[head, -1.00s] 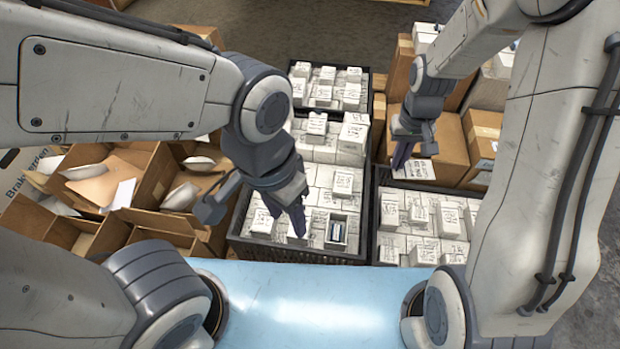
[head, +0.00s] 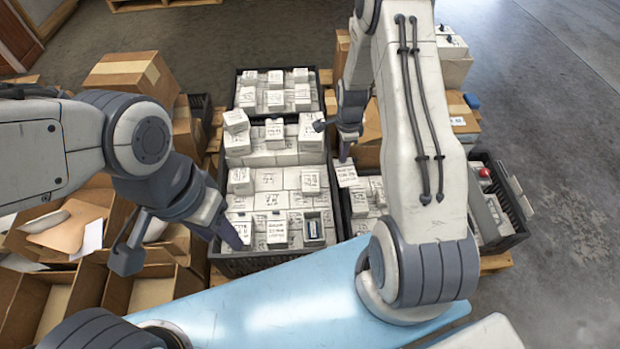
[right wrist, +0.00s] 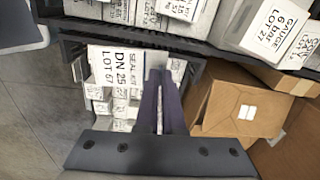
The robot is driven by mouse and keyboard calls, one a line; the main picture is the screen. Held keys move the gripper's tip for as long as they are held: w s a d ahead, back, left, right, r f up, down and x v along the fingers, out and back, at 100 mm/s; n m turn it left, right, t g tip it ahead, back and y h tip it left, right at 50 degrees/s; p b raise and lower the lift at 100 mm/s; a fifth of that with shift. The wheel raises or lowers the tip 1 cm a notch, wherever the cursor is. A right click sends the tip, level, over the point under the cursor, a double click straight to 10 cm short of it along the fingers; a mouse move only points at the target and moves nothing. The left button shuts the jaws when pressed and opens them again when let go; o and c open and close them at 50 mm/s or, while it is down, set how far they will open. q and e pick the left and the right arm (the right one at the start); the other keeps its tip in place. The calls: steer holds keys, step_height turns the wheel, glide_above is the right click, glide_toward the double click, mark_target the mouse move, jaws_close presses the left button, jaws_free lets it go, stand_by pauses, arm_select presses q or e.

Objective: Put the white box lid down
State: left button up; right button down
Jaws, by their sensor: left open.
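The white box lid (head: 346,173) has handwriting on its top and hangs at the tips of my right gripper (head: 344,157), above the right-hand crate. In the right wrist view the lid (right wrist: 115,68) reads "DN 25 LOT 67 SEAL KIT", and the two dark fingers of my right gripper (right wrist: 160,75) are close together on it. My left gripper (head: 181,248) is open and empty at that crate's near left corner.
Labelled white boxes fill the middle crate and the back crate (head: 238,92). Open cardboard boxes (head: 148,293) stand at the left. A dark crate (head: 510,188) with a red item (head: 485,172) is at the right. Bare floor (head: 560,130) lies beyond it.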

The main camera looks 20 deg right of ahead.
steer(key=shift+d+f+m, duration=0.2)
steer(key=shift+f+m, duration=0.15)
steer(key=shift+m, duration=0.05)
steer(key=w+a+f+b, duration=0.1)
steer(key=w+a+f, duration=0.1)
steer(key=w+a+f+b, duration=0.1)
steer(key=w+a+f, duration=0.1)
steer(key=w+a, duration=0.1)
steer(key=w+a+f+b, duration=0.1)
steer(key=w+a+f, duration=0.1)
steer(key=w+f, duration=0.1)
steer(key=shift+w+a+b, duration=0.25)
steer(key=shift+a+b, duration=0.05)
steer(key=shift+b, duration=0.1)
steer(key=shift+w+a+f+b, duration=0.1)
steer(key=shift+f+b, duration=0.7)
steer(key=shift+f, duration=1.2)
steer(key=shift+f, duration=0.2)
steer(key=c, duration=1)
jaws_free()
steer(key=shift+c, duration=0.2)
steer(key=shift+r, duration=0.1)
